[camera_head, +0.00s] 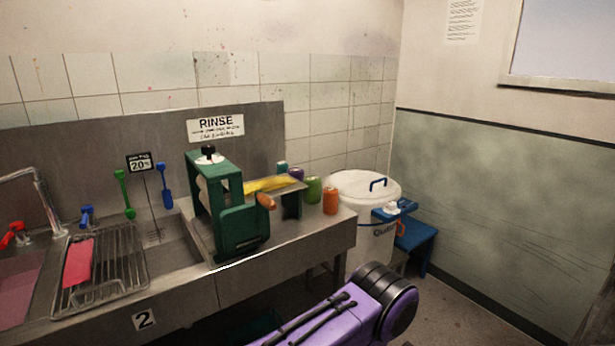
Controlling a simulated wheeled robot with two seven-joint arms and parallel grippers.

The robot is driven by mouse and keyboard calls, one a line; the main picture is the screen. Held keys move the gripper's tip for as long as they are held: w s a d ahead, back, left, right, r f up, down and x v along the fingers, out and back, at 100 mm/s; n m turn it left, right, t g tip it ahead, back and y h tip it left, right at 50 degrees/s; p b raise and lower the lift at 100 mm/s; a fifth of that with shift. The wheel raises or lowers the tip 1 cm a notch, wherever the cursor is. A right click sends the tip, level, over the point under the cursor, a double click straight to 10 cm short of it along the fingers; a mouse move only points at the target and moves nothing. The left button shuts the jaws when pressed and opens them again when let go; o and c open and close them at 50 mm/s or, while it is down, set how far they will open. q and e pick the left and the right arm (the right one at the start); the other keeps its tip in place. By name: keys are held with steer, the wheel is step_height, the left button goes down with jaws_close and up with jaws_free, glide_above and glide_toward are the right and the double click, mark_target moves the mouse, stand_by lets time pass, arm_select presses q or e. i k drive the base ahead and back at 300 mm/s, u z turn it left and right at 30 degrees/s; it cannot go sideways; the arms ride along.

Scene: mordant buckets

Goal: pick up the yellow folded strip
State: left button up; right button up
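The yellow folded strip (268,184) lies on a small raised metal shelf (292,188) on the counter. The shelf is just right of a green wringer (240,228), and the wringer frame hides the strip's left end. Neither of my grippers shows in the head view. A purple and black link of my own arm is at the bottom centre, in front of and below the counter edge, with no fingers visible.
Several small coloured jars, such as an orange one (330,201), stand right of the shelf. A white lidded bucket (365,190) stands beyond the counter's right end, by a blue stool (415,236). A drying rack (98,270) with a red cloth (77,263) is left.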

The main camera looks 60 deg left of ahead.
mark_target(275, 183)
steer(key=i, duration=1.7)
steer(key=u, duration=1.85)
